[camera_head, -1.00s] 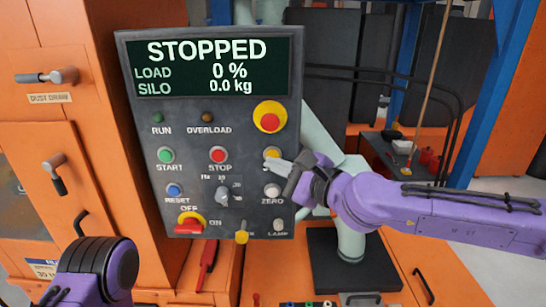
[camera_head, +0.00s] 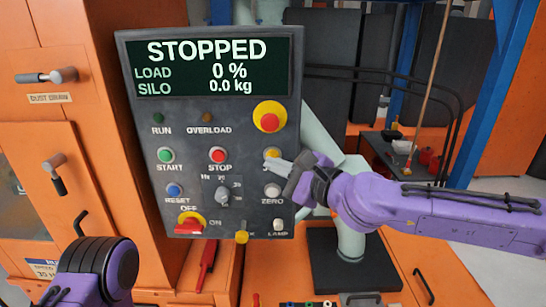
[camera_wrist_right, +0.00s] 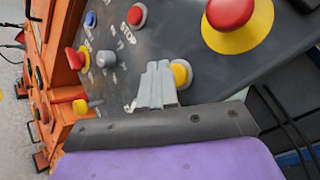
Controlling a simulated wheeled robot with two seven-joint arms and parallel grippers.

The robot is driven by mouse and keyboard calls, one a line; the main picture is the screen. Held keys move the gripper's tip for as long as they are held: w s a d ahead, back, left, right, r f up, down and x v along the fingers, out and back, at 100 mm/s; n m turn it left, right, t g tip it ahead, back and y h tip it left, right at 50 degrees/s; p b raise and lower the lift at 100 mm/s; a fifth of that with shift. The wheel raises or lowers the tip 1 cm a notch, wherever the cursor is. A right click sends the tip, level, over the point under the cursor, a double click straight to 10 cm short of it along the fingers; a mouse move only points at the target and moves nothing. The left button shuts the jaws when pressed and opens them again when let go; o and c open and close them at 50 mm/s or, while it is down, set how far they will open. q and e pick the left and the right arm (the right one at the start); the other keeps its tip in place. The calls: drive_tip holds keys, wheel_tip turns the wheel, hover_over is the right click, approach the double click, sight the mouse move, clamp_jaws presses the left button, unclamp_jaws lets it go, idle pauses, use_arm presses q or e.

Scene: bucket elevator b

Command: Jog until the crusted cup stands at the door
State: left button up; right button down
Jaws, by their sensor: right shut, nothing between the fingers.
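The control panel (camera_head: 230,130) stands in front of me; its screen (camera_head: 212,67) reads STOPPED, LOAD 0 %, SILO 0.0 kg. My right gripper (camera_head: 274,164) is shut and empty, its tips at the yellow button (camera_head: 271,153) on the panel's right side. In the right wrist view the yellow button (camera_wrist_right: 180,74) shows right beside the fingertips (camera_wrist_right: 156,84); I cannot tell whether they touch it. The button's label is mostly covered by the gripper. Part of my left arm shows at the lower left, but its gripper is out of view. No cup or door is recognisable.
Close to the right gripper are the white ZERO button (camera_head: 272,191), the red STOP button (camera_head: 218,155) and the red emergency button on yellow (camera_head: 269,121). A red OFF/ON switch (camera_head: 189,223) is lower left. An orange cabinet (camera_head: 60,130) stands at the left.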

idle(0.4)
drive_tip(key=shift+w, duration=0.45)
drive_tip(key=shift+w, duration=0.35)
idle(0.5)
drive_tip(key=shift+s, duration=0.8)
drive_tip(key=s, duration=0.5)
drive_tip(key=shift+b, duration=0.4)
